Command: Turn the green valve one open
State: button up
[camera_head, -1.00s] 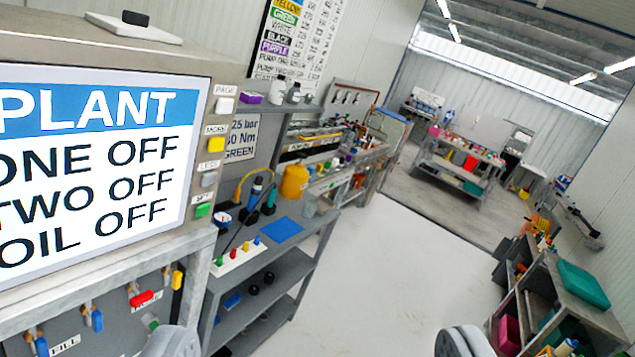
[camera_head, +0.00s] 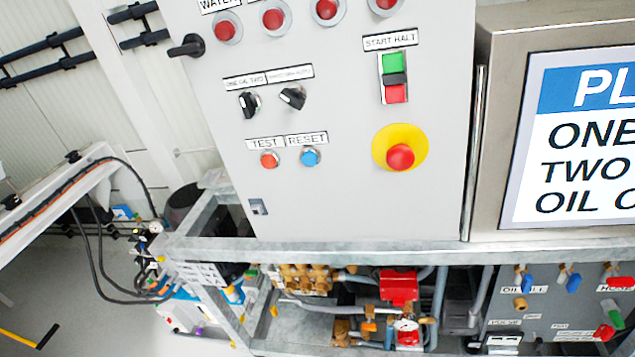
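A green valve handle (camera_head: 614,316) shows at the far lower right, on the grey valve panel (camera_head: 548,312) below the screen. It sits just above a red handle (camera_head: 604,332). The label that belongs to it is too small to read with certainty. Two blue handles (camera_head: 527,283) and another red handle (camera_head: 620,283) form the row above. The screen (camera_head: 580,150) is cut by the right edge; its visible text includes "ONE", "TWO" and "OIL". My gripper is not in this view, so its opening and distance to the valve are hidden.
A grey control cabinet (camera_head: 335,125) with buttons, knobs and a red stop button (camera_head: 400,157) fills the middle. Below its ledge are pipes and a red fitting (camera_head: 398,287). A white beam (camera_head: 60,185) with black hoses stands left. Grey floor (camera_head: 95,325) shows at lower left.

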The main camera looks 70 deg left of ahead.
aim_at(253, 273)
jog(key=u, duration=1.55)
jog(key=k, duration=0.55)
jog(key=u, duration=0.2)
jog(key=i, duration=0.5)
jog(key=z, duration=0.1)
